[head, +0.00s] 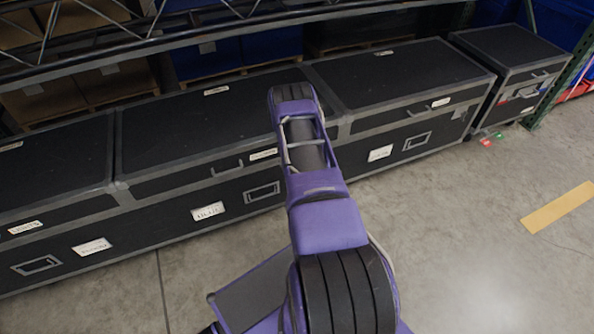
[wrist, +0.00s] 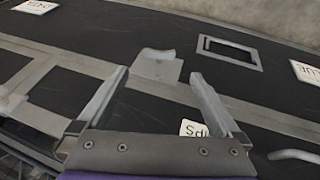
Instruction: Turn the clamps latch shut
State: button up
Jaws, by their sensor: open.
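A pale grey latch (wrist: 158,66) is in the wrist view, a squarish plate with a raised tab at its upper edge. It sits on a black case beside the grey edging. A white label (wrist: 190,128) ending in "PS" lies just below it, partly hidden by my gripper. My gripper (wrist: 160,76) is open, with its two fingers apart. The latch shows between and just beyond the fingertips, with nothing held. I cannot tell whether the fingers touch the case. In the head view my arm hides the gripper and the latch.
A row of black cases with grey edging (head: 198,142) stands against a shelf rack. A framed recess (wrist: 229,53), a handle (wrist: 293,155) and another label (wrist: 306,72) are near the latch.

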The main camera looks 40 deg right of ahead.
jog(key=shift+b+x, duration=2.85)
jog(key=shift+x, duration=2.05)
jog(key=shift+d, duration=0.1)
jog(key=shift+c, duration=0.2)
jog(key=c, duration=1.3)
jog(key=shift+o, duration=0.2)
